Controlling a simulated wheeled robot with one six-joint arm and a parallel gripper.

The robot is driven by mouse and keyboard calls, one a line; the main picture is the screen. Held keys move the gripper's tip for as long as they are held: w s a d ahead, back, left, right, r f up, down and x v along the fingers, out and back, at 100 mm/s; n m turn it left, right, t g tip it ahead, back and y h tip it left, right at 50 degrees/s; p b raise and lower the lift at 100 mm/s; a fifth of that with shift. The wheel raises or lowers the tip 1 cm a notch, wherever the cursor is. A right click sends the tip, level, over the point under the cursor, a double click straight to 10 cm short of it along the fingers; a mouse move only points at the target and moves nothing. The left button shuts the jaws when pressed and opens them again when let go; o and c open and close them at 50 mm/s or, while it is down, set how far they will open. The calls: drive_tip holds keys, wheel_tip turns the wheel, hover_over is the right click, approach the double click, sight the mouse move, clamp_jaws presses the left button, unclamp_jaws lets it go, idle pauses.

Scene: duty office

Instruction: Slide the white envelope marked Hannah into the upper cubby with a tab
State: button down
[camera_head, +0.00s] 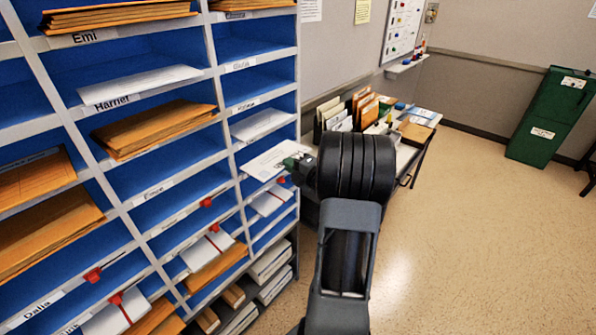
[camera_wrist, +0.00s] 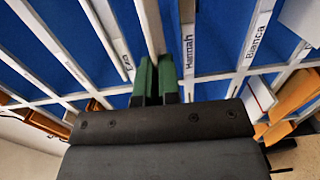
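A white envelope (camera_head: 268,160) sticks out in front of the right-hand cubby column in the head view. My gripper (camera_head: 297,163), with green fingertips, is at its right end and appears shut on it. The name on it is unreadable, and I cannot tell whether its far end is inside a cubby. In the wrist view the green fingers (camera_wrist: 156,82) are close together on a pale edge. A label reading Hannah (camera_wrist: 188,46) is just right of them. Red tabs mark some cubbies: one (camera_head: 281,180) below the envelope, another (camera_head: 206,203) in the middle column, others lower.
The blue cubby rack (camera_head: 205,40) fills the left, with brown envelopes (camera_head: 155,128) and white ones (camera_head: 140,84) in several slots. Behind my arm, a side table (camera_head: 405,155) carries folders. A green cabinet (camera_head: 552,118) stands far right. The floor (camera_head: 490,220) between is clear.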

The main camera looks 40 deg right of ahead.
sight(275, 156)
drive_tip(key=w, duration=0.4)
drive_tip(key=w+a+b, duration=0.1)
drive_tip(key=w, duration=0.1)
drive_tip(key=shift+w+a+f, duration=0.1)
drive_tip(key=shift+w+f, duration=0.2)
drive_tip(key=shift+f, duration=0.1)
drive_tip(key=shift+f+b, duration=0.65)
drive_tip(key=shift+f, duration=0.2)
drive_tip(key=c, duration=0.7)
unclamp_jaws()
drive_tip(key=shift+f, duration=0.35)
drive_tip(key=shift+s+d+f+p, duration=0.1)
drive_tip(key=shift+s+d+p, duration=0.25)
drive_tip(key=shift+s, duration=1.3)
drive_tip(key=shift+s+d+p, duration=0.25)
drive_tip(key=shift+s+p, duration=0.1)
drive_tip(key=shift+s, duration=1.25)
drive_tip(key=shift+s+d+f+p, duration=0.1)
drive_tip(key=shift+s+d+p, duration=0.25)
drive_tip(key=shift+s, duration=1.3)
